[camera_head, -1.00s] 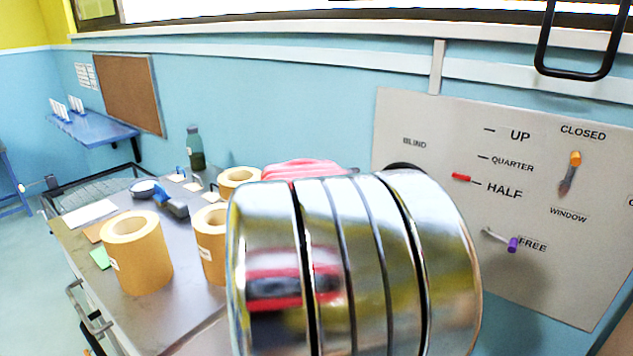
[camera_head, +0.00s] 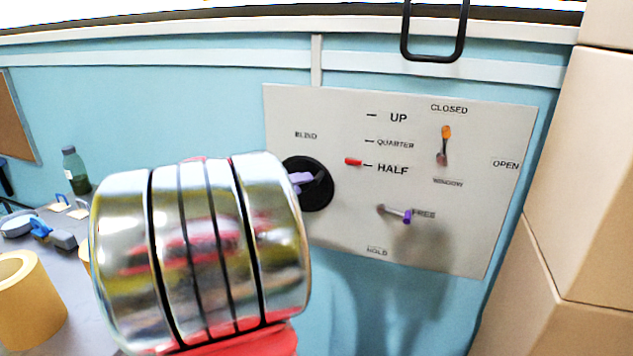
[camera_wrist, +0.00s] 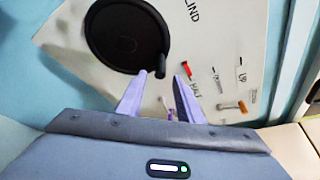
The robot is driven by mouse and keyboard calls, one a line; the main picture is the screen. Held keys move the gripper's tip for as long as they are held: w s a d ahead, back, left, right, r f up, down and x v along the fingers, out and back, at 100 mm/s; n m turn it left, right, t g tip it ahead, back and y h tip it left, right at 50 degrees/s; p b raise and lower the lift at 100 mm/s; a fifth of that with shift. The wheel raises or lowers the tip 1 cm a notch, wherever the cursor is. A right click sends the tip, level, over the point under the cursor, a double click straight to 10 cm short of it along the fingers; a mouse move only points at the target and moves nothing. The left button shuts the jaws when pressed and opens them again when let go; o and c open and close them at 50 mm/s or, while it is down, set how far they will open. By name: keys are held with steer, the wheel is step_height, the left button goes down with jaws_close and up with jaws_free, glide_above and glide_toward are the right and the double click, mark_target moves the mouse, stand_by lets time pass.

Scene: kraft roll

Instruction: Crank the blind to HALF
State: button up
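The blind crank is a black disc (camera_head: 318,196) on the grey panel (camera_head: 300,115), partly hidden behind my arm in the head view. In the wrist view the disc (camera_wrist: 118,32) shows at the top, with its black handle (camera_wrist: 162,64) at its edge. My gripper (camera_wrist: 163,76) is open, its purple fingertips close to the handle, one on each side; I cannot tell whether they touch it. A purple finger also shows against the disc in the head view. The red pointer (camera_head: 354,161) is beside the HALF mark (camera_head: 392,169), also seen in the wrist view.
On the panel, an orange-tipped window lever (camera_head: 445,142) points up near CLOSED, and a purple-tipped lever (camera_head: 398,213) points to FREE. A black handle loop (camera_head: 434,50) hangs above. Beige boxes (camera_head: 575,170) stand at the right. A paper roll (camera_head: 30,305) is at lower left.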

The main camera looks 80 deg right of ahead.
mark_target(318, 181)
steer(key=x, duration=0.8)
steer(key=shift+s+d, duration=0.1)
steer(key=shift+d, duration=0.2)
steer(key=shift+c, duration=0.4)
steer(key=c, duration=0.7)
jaws_close()
steer(key=shift+a+f, duration=0.1)
steer(key=shift+a, duration=0.1)
steer(key=shift+d, duration=0.1)
